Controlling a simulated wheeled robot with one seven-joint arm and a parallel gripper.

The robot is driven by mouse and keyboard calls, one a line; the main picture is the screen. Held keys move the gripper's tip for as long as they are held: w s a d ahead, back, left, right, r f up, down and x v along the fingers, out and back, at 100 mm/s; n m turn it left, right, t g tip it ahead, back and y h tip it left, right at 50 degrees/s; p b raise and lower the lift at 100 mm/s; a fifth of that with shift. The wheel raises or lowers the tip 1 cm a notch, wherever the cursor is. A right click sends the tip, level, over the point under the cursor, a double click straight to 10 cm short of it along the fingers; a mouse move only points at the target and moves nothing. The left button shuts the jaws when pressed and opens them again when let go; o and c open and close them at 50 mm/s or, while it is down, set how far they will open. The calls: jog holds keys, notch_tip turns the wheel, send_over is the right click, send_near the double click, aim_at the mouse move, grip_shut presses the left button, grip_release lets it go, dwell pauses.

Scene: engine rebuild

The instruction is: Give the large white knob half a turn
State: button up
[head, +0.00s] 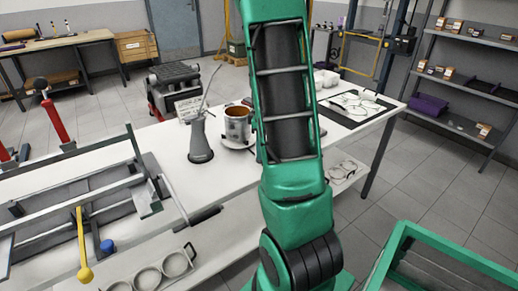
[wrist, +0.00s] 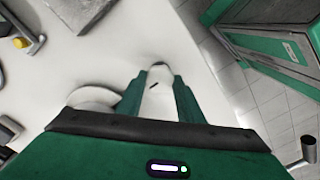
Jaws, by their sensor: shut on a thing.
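In the wrist view, my gripper (wrist: 160,80) points down over a white surface, with its two green fingers on either side of a white piece. This white piece, which I take to be the large white knob (wrist: 157,102), has a small dark mark on it. The fingers are shut on it. Its lower part is hidden by my gripper's body. In the head view my green arm fills the middle, and neither my gripper nor the white knob can be made out there.
A fixture with a yellow-knobbed lever (head: 84,272) stands at left. A green-framed cart (head: 440,255) is at lower right. In the wrist view, a rounded white shape (wrist: 93,97) lies left of the fingers.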

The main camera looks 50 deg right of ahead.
jog(key=shift+w+r, duration=0.15)
jog(key=shift+w, duration=0.1)
jog(key=o, duration=1.1)
jog(key=shift+s, duration=0.1)
notch_tip(320, 180, up, 11)
jog(key=shift+f, duration=0.2)
